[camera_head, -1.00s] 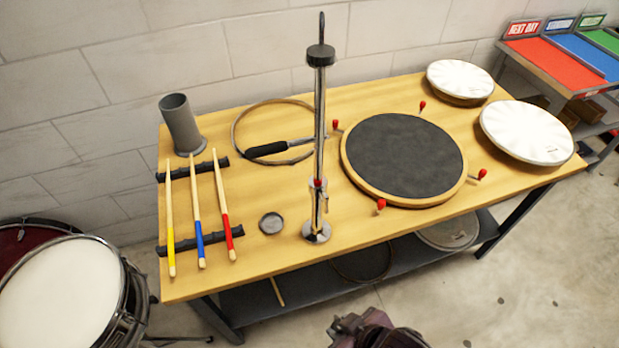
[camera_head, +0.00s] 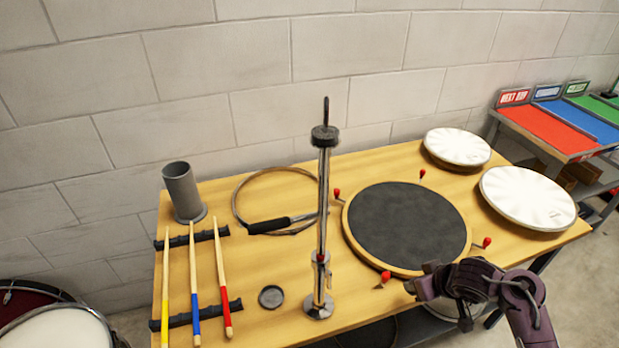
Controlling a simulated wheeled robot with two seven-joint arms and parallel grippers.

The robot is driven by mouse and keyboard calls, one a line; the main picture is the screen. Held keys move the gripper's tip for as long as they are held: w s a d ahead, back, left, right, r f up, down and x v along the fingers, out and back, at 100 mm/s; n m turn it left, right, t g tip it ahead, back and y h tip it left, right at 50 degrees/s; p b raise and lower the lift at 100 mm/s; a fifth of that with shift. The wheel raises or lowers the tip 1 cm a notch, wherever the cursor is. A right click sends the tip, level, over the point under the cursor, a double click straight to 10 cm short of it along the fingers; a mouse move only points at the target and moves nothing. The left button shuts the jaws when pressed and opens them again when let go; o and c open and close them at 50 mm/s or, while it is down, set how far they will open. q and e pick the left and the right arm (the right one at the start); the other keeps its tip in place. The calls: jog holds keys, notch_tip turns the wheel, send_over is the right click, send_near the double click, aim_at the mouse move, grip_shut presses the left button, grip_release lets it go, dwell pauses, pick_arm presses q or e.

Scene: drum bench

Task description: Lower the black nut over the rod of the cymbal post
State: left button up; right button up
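The cymbal post (camera_head: 322,220) stands upright near the bench's front edge, a chrome tube on a round foot. A thin dark rod (camera_head: 326,110) sticks up from its top. A black round piece (camera_head: 325,136) sits around the rod's base; I cannot tell whether it is the nut or part of the post. No separate black nut can be made out. My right gripper (camera_head: 422,288) is at the lower right, over the bench's front edge beside the black drum pad and well right of the post. Its fingers are too dark and small to read. My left gripper is out of view.
A small round dish (camera_head: 271,297) lies left of the post's foot. Drumsticks (camera_head: 194,290) lie on a rack at left, near a grey cup (camera_head: 184,192). A hoop (camera_head: 240,200) lies behind. The black pad (camera_head: 408,228) and white drumheads (camera_head: 527,198) fill the right.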

jog(key=w+d+r+m+h, duration=0.25)
jog(key=w+d+r, duration=0.35)
jog(key=d+r, duration=0.4)
jog(key=w+d+r+m+h, duration=0.1)
jog(key=w+d+r+m, duration=0.3)
jog(key=d+r, duration=0.55)
jog(key=w+d+r+m+h, duration=0.1)
jog(key=w+d+r+m, duration=0.1)
jog(key=w+d+r, duration=0.8)
jog(key=s+d+f+n+y, duration=0.1)
jog(key=s+f+n, duration=0.1)
jog(key=s+f, duration=0.6)
jog(key=s+d+f+n, duration=0.1)
jog(key=s+f, duration=0.3)
jog(key=s, duration=0.8)
jog(key=a+f+n+y, duration=0.2)
jog(key=a+n, duration=0.1)
jog(key=a, duration=0.9)
jog(key=a+f+n+y, duration=0.1)
jog(key=a+f+n, duration=0.1)
jog(key=a, duration=1)
jog(key=s+a+r+n+b, duration=0.1)
jog(key=s+a, duration=0.3)
jog(key=a, duration=0.3)
jog(key=s+a+r+n+y+b, duration=0.1)
jog(key=s+a, duration=0.3)
jog(key=a, duration=0.3)
jog(key=shift+s+r+b, duration=0.25)
jog(key=shift+b, duration=0.1)
